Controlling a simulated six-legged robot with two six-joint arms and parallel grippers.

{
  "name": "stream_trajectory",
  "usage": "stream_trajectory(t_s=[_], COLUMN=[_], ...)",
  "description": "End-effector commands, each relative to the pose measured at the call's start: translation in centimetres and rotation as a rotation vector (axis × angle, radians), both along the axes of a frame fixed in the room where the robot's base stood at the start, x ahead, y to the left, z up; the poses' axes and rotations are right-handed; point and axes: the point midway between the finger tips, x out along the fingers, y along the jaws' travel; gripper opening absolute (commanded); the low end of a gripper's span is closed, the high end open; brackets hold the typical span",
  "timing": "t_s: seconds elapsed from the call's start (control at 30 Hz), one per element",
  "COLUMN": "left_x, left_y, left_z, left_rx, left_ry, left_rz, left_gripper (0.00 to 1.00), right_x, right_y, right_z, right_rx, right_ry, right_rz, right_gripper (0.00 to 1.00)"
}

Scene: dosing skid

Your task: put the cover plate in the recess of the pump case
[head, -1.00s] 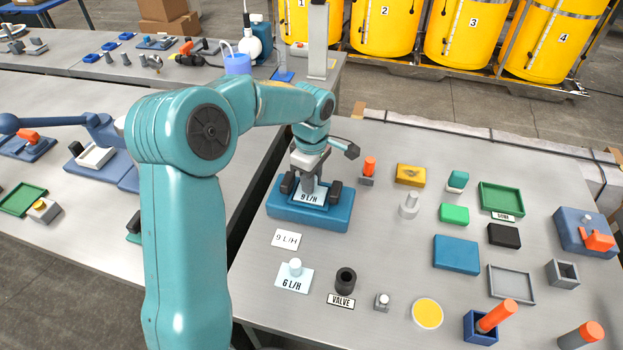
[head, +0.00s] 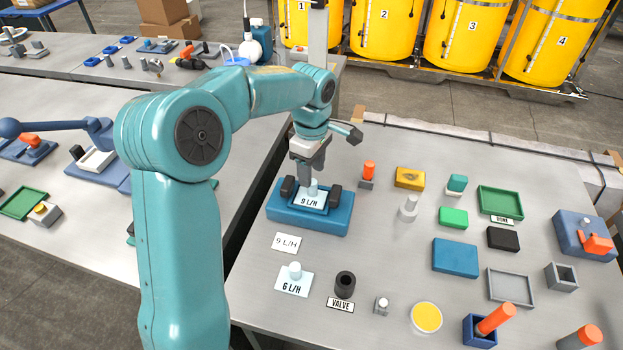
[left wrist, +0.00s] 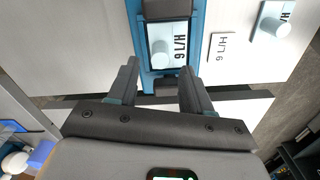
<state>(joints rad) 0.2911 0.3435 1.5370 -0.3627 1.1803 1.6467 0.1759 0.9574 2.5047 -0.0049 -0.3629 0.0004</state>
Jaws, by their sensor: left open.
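The light cover plate marked 9 L/H (head: 308,202) with a pale knob lies in the recess of the blue pump case (head: 308,222), between two black clamps. It looks flat, but I cannot tell if it is fully seated. In the left wrist view the plate (left wrist: 181,44) sits inside the blue case (left wrist: 133,18). My left gripper (head: 310,174) is open and empty, just above the knob. Its two fingers (left wrist: 158,75) stand apart in the left wrist view. My right gripper is not in view.
A 9 L/H card (head: 286,243) and a second plate with a knob marked 6 L/H (head: 293,280) lie in front of the case. A black valve cup (head: 345,285) stands nearby. An orange-topped peg (head: 368,172) and several blocks and trays are to the right.

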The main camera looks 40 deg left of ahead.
Motion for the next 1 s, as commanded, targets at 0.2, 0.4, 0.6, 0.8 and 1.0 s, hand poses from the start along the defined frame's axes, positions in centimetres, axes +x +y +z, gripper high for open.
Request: stream_trajectory(t_s=[0.2, 0.4, 0.6, 0.8, 1.0], left_x=[0.0, 0.0, 0.0, 0.0, 0.0], left_y=[0.0, 0.0, 0.0, 0.0, 0.0], left_z=[5.0, 7.1, 7.3, 7.3, 7.3], left_rx=[0.001, 0.000, 0.000, 0.000, 0.000], left_ry=[-0.003, -0.001, 0.000, 0.001, 0.001], left_rz=[-0.001, -0.001, -0.001, -0.001, -0.001], left_gripper=[0.50, 0.50, 0.50, 0.50, 0.50], right_x=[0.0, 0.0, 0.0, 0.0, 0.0], right_y=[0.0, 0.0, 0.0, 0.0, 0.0], right_z=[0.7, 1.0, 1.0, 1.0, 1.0], right_rx=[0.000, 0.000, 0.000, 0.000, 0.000], right_ry=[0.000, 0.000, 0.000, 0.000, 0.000], right_rz=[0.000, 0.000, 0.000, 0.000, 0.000], right_gripper=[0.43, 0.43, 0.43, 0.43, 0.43])
